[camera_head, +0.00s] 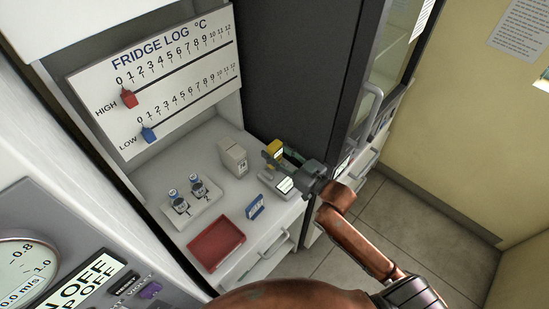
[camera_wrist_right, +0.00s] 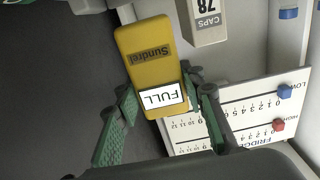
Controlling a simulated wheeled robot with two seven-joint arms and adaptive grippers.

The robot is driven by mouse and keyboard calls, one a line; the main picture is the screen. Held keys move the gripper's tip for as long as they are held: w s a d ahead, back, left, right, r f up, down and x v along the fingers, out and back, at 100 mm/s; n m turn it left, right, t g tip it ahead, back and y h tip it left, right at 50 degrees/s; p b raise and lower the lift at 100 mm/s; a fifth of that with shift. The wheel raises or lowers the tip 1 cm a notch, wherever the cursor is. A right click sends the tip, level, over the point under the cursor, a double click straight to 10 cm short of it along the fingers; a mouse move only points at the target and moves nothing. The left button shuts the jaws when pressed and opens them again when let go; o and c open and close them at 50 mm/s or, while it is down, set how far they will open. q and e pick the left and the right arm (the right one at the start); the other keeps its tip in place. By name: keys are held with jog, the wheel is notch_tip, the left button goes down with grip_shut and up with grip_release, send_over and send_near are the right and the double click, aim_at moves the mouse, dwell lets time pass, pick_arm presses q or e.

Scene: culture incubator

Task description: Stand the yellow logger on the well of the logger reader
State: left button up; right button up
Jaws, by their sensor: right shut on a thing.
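The yellow logger (camera_head: 274,147) is held by my right gripper (camera_head: 281,156) above the right part of the white counter. In the right wrist view the yellow logger (camera_wrist_right: 150,55) carries a "Sundrel" label and a white "FULL" display, and its end lies between the green fingers of my right gripper (camera_wrist_right: 163,105). The logger reader (camera_head: 284,185) appears to be the grey box with a white screen just below the gripper, near the counter's right edge. Its well is hidden or too small to make out. My left gripper is not in view.
A white caps box (camera_head: 233,156) stands left of the logger; it shows in the wrist view (camera_wrist_right: 205,20). A vial rack (camera_head: 193,203), a red tray (camera_head: 215,243) and a small blue-and-white item (camera_head: 255,207) stand on the counter. The dark fridge side (camera_head: 300,75) rises behind.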

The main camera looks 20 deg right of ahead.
aim_at(275, 157)
notch_tip(275, 157, down, 3)
jog(key=shift+w+f+b, duration=0.1)
jog(key=shift+f+b, duration=0.1)
jog(key=shift+b, duration=0.35)
jog(key=shift+r, duration=0.1)
jog(key=o, duration=1.2)
jog(key=p+v, duration=0.1)
jog(key=v, duration=1.1)
